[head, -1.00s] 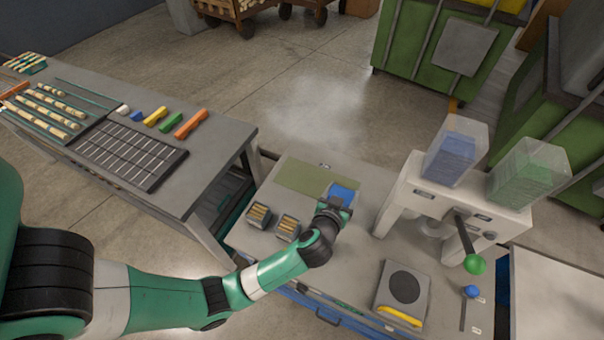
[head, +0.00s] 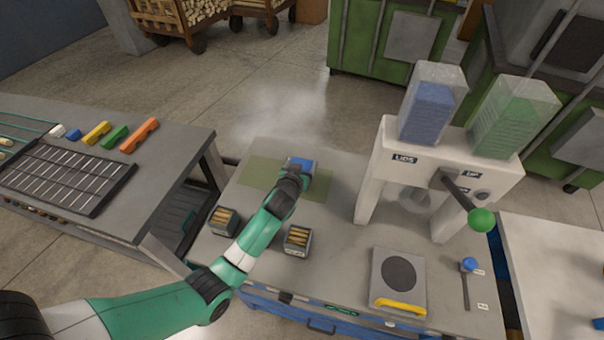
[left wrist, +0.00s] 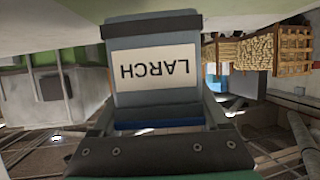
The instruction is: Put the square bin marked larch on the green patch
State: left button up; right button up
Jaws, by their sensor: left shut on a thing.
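My left gripper (head: 291,180) is shut on the square bin (head: 301,164), which shows blue on top in the head view. In the left wrist view this grey bin (left wrist: 190,28) fills the middle, between the fingers. Its white label (left wrist: 155,74) reads LARCH, upside down in that picture. The green patch (head: 257,172) is a flat olive rectangle at the back of the bench. The bin appears over the patch's right part, near its far edge. I cannot tell whether it touches the surface. My right gripper is out of view.
Two bins of wood pieces stand on the bench, one left (head: 223,221) and one right (head: 297,241) of my forearm. A white dispenser (head: 440,172) with a green-knobbed lever stands right. A round-plated device (head: 398,280) sits in front. The patch's left part is clear.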

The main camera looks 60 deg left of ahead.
pick_arm(q)
jog(key=f, duration=0.1)
jog(key=f+b, duration=0.1)
jog(key=f, duration=0.1)
jog(key=shift+w+a+f+b, duration=0.1)
jog(key=shift+a+b, duration=0.15)
jog(key=shift+b, duration=0.1)
jog(key=shift+f, duration=0.3)
jog(key=shift+r, duration=0.1)
